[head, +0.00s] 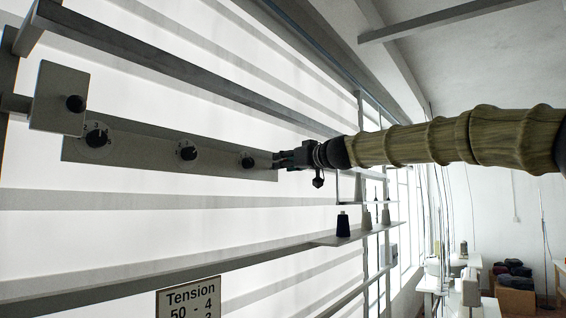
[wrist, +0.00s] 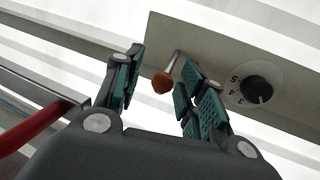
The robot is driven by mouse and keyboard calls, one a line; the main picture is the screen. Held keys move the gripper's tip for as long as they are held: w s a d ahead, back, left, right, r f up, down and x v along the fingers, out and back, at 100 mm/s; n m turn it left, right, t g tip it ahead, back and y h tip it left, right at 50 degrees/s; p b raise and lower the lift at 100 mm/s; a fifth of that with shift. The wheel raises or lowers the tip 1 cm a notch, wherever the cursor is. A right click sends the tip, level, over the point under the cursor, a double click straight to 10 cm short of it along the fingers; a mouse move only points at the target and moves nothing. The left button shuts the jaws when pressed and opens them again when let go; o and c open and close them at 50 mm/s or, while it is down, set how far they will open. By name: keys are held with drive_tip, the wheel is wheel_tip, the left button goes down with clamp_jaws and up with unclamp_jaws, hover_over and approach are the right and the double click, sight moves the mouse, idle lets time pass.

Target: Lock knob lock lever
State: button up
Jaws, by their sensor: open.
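A thin metal lever with a red-brown ball end (wrist: 162,83) sticks out from the beige panel (wrist: 215,45) in the wrist view; it looks like the lock lever. My gripper (wrist: 162,60) is open, with one finger on each side of the lever. The ball appears nearer the right finger; I cannot tell whether they touch. A black dial knob (wrist: 257,90) with numbers around it is just right of the fingers. In the head view, my gripper (head: 279,160) is at the right end of the long panel (head: 140,151), where the lever is hidden.
The panel also carries a left dial (head: 97,138), a middle dial (head: 187,152) and a right dial (head: 247,162). A plate with a black knob (head: 75,103) stands at upper left. Below are a shelf with a dark cone (head: 343,226) and a Tension sign (head: 189,300). A red bar (wrist: 28,128) is at left.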

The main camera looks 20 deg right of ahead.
drive_tip(key=shift+w+a+f, duration=0.15)
drive_tip(key=shift+w+a, duration=0.05)
drive_tip(key=shift+w, duration=0.1)
drive_tip(key=shift+s+d, duration=0.15)
drive_tip(key=shift+s, duration=0.05)
drive_tip(key=c, duration=0.3)
drive_tip(key=shift+s, duration=0.1)
clamp_jaws()
